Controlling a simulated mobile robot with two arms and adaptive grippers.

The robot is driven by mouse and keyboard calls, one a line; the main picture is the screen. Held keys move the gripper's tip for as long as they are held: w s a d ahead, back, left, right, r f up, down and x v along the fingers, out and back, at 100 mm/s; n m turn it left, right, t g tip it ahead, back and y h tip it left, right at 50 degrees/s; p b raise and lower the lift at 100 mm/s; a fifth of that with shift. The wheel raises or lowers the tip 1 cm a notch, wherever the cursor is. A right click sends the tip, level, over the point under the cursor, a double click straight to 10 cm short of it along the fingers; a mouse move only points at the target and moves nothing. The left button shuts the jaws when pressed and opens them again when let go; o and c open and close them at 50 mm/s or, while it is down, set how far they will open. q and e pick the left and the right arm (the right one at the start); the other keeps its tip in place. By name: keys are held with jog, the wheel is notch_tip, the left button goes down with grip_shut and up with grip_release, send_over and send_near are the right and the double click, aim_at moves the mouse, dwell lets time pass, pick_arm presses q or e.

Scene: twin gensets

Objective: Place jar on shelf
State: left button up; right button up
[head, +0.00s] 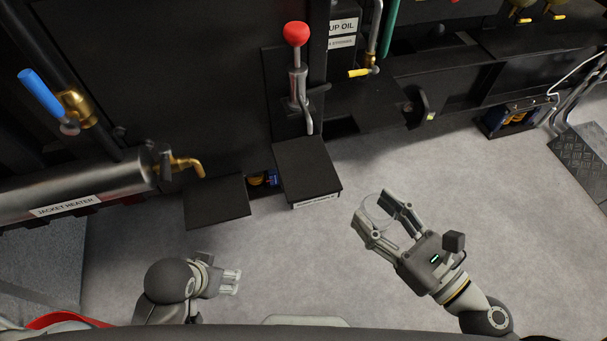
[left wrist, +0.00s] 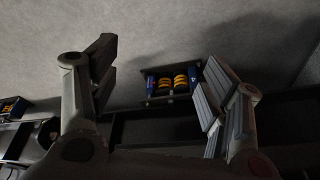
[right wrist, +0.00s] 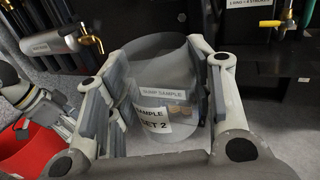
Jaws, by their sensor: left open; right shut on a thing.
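A clear jar (head: 379,211) is between the fingers of my right gripper (head: 377,206), which is shut on it above the grey floor. My left gripper (head: 232,282) is low at left, open and empty.
A red-knobbed pump lever (head: 297,70) stands behind the labelled plate. A jacket heater cylinder (head: 80,185), brass tap (head: 185,165) and blue-handled valve (head: 42,95) are at left. A blue and yellow spring mount (head: 262,180) shows between the plates. The floor (head: 300,250) between my grippers is clear.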

jog(key=shift+w+a, duration=0.15)
jog(key=shift+w, duration=0.05)
jog(key=p+x, duration=0.6)
jog(key=x, duration=0.9)
jog(key=shift+w+a, duration=0.6)
jog(key=shift+w, duration=0.05)
pick_arm(q)
jog(key=s+f+g, duration=0.1)
jog(key=s+f, duration=0.2)
jog(key=f, duration=0.7)
jog(key=s+f, duration=0.3)
jog(key=f, duration=0.7)
pick_arm(e)
jog(key=shift+w+a, duration=0.35)
notch_tip(320, 180, down, 4)
jog(key=shift+s+d+r+b, duration=0.1)
jog(key=shift+r+b, duration=0.15)
jog(key=shift+b, duration=0.85)
pick_arm(q)
jog(key=w+r, duration=0.5)
jog(key=r, duration=0.2)
